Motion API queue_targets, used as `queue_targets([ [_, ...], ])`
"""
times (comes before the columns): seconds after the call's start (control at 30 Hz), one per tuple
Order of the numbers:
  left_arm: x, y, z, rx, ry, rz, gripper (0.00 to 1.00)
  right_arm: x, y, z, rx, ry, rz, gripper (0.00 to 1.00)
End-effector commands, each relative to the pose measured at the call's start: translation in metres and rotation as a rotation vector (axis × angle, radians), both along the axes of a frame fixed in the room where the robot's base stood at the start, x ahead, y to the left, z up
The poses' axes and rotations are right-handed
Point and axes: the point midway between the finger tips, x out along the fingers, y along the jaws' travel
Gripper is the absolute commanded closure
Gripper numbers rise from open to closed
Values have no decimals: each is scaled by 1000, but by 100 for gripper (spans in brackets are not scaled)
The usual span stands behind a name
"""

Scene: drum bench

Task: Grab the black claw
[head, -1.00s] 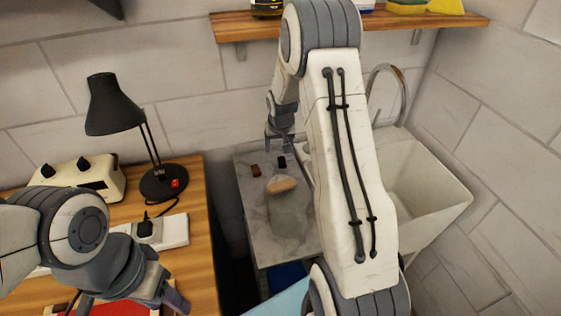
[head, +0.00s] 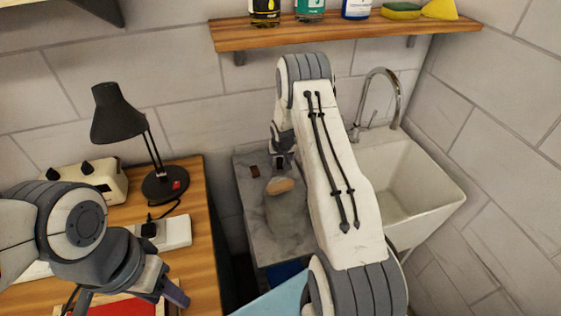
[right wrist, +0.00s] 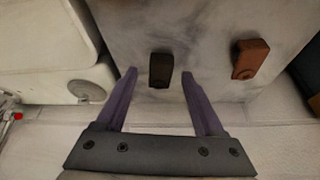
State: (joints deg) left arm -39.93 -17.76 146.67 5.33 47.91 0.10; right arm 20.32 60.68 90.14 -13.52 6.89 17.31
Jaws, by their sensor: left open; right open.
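The black claw (right wrist: 160,70) is a small dark block lying on the grey marble counter. In the right wrist view it sits between the tips of my right gripper (right wrist: 160,90), whose two purple fingers are apart with a gap on each side of it. In the head view my right gripper (head: 283,163) is low over the back of the counter and hides the black claw. My left gripper (head: 135,292) is open and empty over the wooden desk at the lower left.
A similar brown piece (right wrist: 250,58) lies to the right of the black claw in the wrist view. A grey-green vessel with a tan top (head: 287,215) stands on the counter (head: 248,205). The sink (head: 415,185) is right, the desk lamp (head: 118,120) left.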

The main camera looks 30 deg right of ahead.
Motion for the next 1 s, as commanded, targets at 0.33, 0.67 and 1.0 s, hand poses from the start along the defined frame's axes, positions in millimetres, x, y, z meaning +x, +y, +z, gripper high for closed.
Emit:
queue_targets([
  [0.33,0,0,0,0,0,0,50,0,0,-2,0,0,0,68],
  [0.67,0,0,0,0,0,0,50,0,0,-1,0,0,0,100],
  [1.0,0,0,-12,0,0,-1,50,2,-1,44,-2,-6,-1,100],
])
